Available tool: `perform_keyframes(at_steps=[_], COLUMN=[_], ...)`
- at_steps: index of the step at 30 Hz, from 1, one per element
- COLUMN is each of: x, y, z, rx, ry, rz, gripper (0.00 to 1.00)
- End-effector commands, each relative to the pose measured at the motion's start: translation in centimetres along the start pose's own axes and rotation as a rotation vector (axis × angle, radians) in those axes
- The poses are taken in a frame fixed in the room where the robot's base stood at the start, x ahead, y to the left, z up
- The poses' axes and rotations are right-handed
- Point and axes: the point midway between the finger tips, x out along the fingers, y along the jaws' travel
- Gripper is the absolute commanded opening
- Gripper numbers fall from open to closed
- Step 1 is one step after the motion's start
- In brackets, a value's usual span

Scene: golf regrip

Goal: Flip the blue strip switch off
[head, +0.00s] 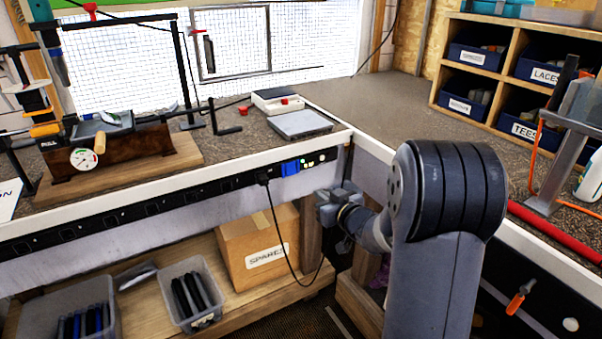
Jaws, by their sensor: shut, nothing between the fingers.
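The blue switch (290,168) sits near the right end of the black power strip (215,185) along the front edge of the left bench. Small lit green marks show just right of it. I cannot tell which way the switch is set. My gripper (325,204) is below and to the right of the switch, in front of the bench's front panel and apart from the switch. It is shut and empty. Its fingertips are small in this view, and my own arm hides much of the area to the right.
A black plug (264,176) stands in the strip left of the switch, its cable hanging past the SPARES box (258,245). Grey bins (190,290) sit on the lower shelf. A scale (300,124) and a clamp fixture (120,150) stand on the bench.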

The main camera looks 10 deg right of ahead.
Motion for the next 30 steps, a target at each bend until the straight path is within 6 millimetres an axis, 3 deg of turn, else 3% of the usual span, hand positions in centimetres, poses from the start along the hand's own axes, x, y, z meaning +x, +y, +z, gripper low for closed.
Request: perform_keyframes(at_steps=[17,30], x=[1.1,9.4], y=[-0.1,-0.3], z=[0.1,0.0], rx=[0.001,0.001], ry=[0.015,0.015], rz=[-0.019,-0.019], gripper=[0.00,0.00])
